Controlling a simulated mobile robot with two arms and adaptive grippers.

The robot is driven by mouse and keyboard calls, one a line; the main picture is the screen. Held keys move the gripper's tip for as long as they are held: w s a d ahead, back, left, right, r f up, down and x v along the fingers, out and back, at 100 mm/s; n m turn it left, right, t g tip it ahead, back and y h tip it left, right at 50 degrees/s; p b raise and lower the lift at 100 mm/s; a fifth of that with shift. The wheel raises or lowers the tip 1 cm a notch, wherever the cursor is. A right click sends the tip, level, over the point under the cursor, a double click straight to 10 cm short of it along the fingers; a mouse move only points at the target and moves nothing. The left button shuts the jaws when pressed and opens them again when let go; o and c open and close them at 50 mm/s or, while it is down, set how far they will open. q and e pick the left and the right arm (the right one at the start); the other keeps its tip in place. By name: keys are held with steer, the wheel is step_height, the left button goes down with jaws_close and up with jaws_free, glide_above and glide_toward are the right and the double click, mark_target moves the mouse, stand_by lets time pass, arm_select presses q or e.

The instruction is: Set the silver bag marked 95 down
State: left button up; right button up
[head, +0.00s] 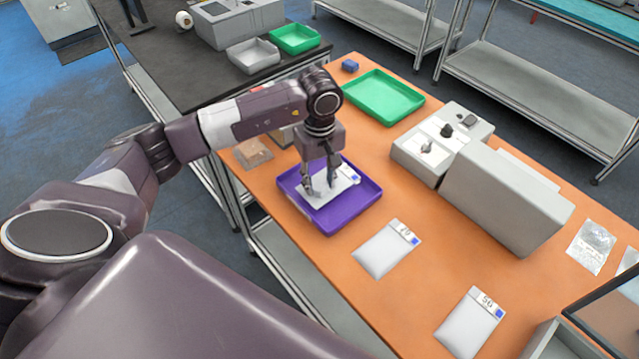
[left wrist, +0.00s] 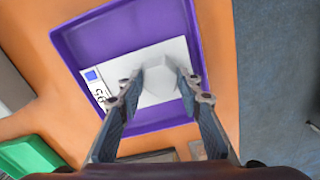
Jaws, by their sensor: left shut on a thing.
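The silver-white bag (head: 345,184) is inside the purple tray (head: 343,222) on the orange table. In the left wrist view the bag (left wrist: 154,94) shows a white label strip with a blue square and a number that looks like 95. My left gripper (head: 320,187) points down over the purple tray and is shut on the middle of the bag, pinching up a fold; its fingers also show in the left wrist view (left wrist: 160,80). The bag looks flat at the tray floor, but I cannot tell whether it fully rests there. My right gripper is not in view.
Two other labelled bags lie on the table, one near the middle (head: 385,250) and one nearer (head: 468,325). A green tray (head: 383,97) stands behind. A grey machine (head: 505,195) stands at the right, with a clear packet (head: 592,246) beyond it.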

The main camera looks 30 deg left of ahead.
mark_target(320, 184)
arm_select(q)
step_height(320, 184, down, 3)
steer(key=shift+r, duration=0.15)
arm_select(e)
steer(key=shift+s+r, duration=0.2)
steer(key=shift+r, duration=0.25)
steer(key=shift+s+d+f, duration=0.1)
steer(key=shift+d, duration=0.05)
arm_select(q)
steer(key=o, duration=1.2)
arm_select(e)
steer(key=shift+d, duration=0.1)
